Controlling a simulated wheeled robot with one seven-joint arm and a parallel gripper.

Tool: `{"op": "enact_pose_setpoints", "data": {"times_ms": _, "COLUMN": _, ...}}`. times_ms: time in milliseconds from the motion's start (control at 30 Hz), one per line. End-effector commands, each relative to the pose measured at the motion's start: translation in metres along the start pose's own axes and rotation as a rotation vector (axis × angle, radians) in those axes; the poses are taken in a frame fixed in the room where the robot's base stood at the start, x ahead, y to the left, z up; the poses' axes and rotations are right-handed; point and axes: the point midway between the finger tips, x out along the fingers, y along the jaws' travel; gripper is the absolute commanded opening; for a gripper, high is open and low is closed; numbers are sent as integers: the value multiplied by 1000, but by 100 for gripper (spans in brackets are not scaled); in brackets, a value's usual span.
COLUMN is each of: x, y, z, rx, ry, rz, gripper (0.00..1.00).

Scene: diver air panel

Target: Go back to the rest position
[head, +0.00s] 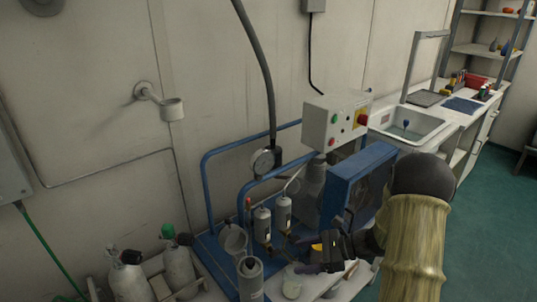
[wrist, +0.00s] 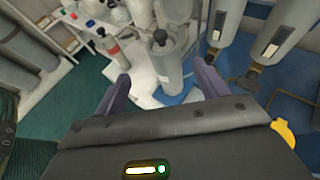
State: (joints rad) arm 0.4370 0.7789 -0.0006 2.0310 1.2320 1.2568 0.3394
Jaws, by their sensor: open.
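My gripper (head: 314,255) is low in front of the blue compressor frame in the head view, and my arm comes in from the right. In the wrist view my gripper (wrist: 163,76) has its two dark fingers spread apart, with nothing held between them. A grey cylinder (wrist: 168,62) shows beyond the gap between the fingers, apart from them as far as I can tell. The surface just beneath my gripper is partly hidden by it in the head view.
The blue frame (head: 222,148) carries a gauge (head: 264,161), grey filter canisters (head: 262,224) and a control box (head: 336,122) close to my arm. Diving cylinders (head: 179,268) stand at lower left. A sink (head: 408,124) is at the right, with open green floor (head: 487,215).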

Motion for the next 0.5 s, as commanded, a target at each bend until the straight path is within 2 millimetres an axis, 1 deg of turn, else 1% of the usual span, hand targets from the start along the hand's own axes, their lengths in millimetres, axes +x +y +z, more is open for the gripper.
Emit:
{"op": "enact_pose_setpoints", "data": {"times_ms": 67, "x": 2, "y": 8, "z": 4, "rx": -32, "ry": 32, "rz": 28, "gripper": 73}}
{"op": "enact_pose_setpoints", "data": {"times_ms": 133, "x": 6, "y": 21, "z": 7, "rx": -84, "ry": 87, "rz": 77, "gripper": 73}}
{"op": "enact_pose_setpoints", "data": {"times_ms": 267, "x": 8, "y": 58, "z": 12, "rx": -255, "ry": 249, "rz": 213, "gripper": 73}}
{"op": "enact_pose_setpoints", "data": {"times_ms": 300, "x": 7, "y": 71, "z": 13, "rx": -323, "ry": 306, "rz": 262, "gripper": 73}}
{"op": "enact_pose_setpoints", "data": {"times_ms": 400, "x": -1, "y": 98, "z": 13, "rx": -508, "ry": 447, "rz": 380, "gripper": 73}}
{"op": "enact_pose_setpoints", "data": {"times_ms": 500, "x": -12, "y": 119, "z": 13, "rx": -710, "ry": 576, "rz": 492, "gripper": 73}}
